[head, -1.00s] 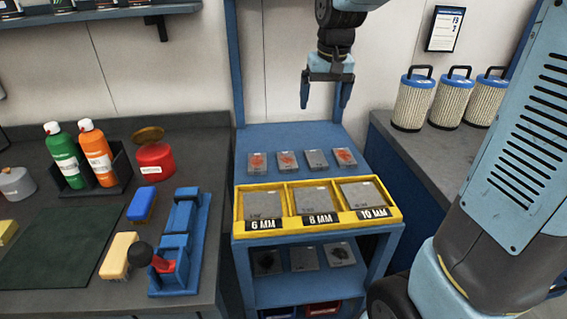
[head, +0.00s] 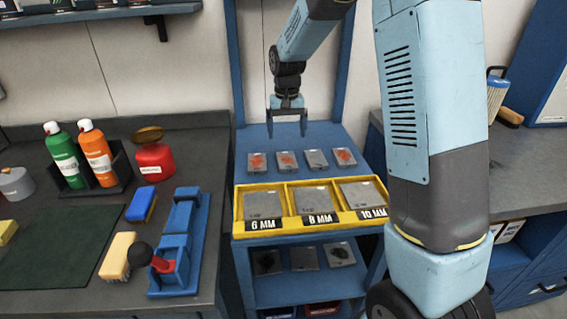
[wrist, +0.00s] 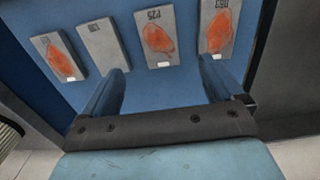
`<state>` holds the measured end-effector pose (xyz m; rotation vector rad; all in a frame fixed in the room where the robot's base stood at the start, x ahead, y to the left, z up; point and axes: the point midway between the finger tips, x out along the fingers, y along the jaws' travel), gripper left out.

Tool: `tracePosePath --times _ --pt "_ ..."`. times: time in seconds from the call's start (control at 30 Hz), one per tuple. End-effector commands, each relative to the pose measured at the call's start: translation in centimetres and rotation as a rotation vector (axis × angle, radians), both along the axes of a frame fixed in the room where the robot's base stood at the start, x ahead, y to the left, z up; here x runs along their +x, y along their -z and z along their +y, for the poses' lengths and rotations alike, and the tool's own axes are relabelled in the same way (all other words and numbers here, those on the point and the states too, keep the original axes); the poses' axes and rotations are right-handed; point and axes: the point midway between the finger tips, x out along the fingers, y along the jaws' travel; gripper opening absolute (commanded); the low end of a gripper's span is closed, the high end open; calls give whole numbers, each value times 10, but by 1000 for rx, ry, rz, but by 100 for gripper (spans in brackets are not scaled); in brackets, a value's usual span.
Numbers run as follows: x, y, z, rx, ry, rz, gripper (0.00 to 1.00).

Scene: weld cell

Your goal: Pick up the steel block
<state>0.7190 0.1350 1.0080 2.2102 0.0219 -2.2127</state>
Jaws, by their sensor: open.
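Several flat grey steel blocks lie in a row on the blue shelf. One is plain grey (head: 316,158); it also shows in the wrist view (wrist: 103,46). The others carry orange patches: the far left one (head: 257,162), the second from left (head: 287,161) and the far right one (head: 345,157). My gripper (head: 288,130) is open and empty, pointing down above the back of the shelf, apart from the blocks. In the wrist view my fingers (wrist: 160,72) spread on either side of an orange-patched block (wrist: 160,38), beyond the fingertips.
A yellow tray (head: 275,233) in front holds grey plates in compartments labelled 6 MM, 8 MM and 10 MM. More blocks (head: 304,257) lie on the lower shelf. Blue frame posts (head: 236,70) flank the shelf. A left bench (head: 95,190) holds bottles, a red tin and brushes.

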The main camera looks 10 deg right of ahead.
Motion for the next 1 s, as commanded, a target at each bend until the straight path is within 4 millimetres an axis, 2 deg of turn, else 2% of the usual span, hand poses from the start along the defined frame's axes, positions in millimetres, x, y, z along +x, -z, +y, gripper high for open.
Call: tracePosePath --times 0.1,0.2,0.47,0.8,1.0 --pt "-1 21 0 -1 0 4 94" --pt "-1 34 0 -1 0 2 94" --pt "-1 49 0 0 0 1 94" --pt "-3 91 0 -1 -1 1 94" --pt "-3 97 0 0 -1 0 94"
